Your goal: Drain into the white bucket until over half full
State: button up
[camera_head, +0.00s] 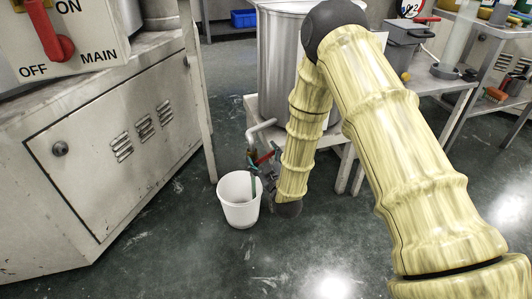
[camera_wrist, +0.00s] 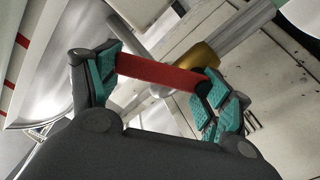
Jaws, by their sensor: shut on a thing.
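The white bucket (camera_head: 238,207) stands upright on the floor below the pipe (camera_head: 261,130) at the foot of the big metal tank (camera_head: 279,65). A thin green streak (camera_head: 253,186) runs from under the pipe end into the bucket's mouth; I cannot tell whether it is hose or liquid. The level in the bucket is not clear. The red valve lever (camera_wrist: 158,73) lies between the teal pads of my gripper (camera_wrist: 160,80), which is shut on it. Behind it are a brass fitting (camera_wrist: 198,62) and silver pipe. In the head view my gripper (camera_head: 268,160) is beside the bucket, partly hidden.
A grey cabinet (camera_head: 110,150) with a red switch handle (camera_head: 50,32) stands on the left. The tank rests on a pale stand (camera_head: 330,150). A bench with a grey box (camera_head: 405,43) is at the right. A blue bin (camera_head: 243,18) lies far back. Front floor is clear.

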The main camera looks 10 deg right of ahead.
jog(key=shift+a+r+n+p, duration=0.3)
jog(key=shift+n+p, duration=0.45)
jog(key=shift+n, duration=0.15)
jog(key=o, duration=1.5)
jog(key=shift+c, duration=0.2)
jog(key=shift+s, duration=0.1)
jog(key=s+d, duration=0.1)
jog(key=s, duration=1)
jog(key=shift+s+d, duration=0.2)
jog(key=shift+s, duration=0.2)
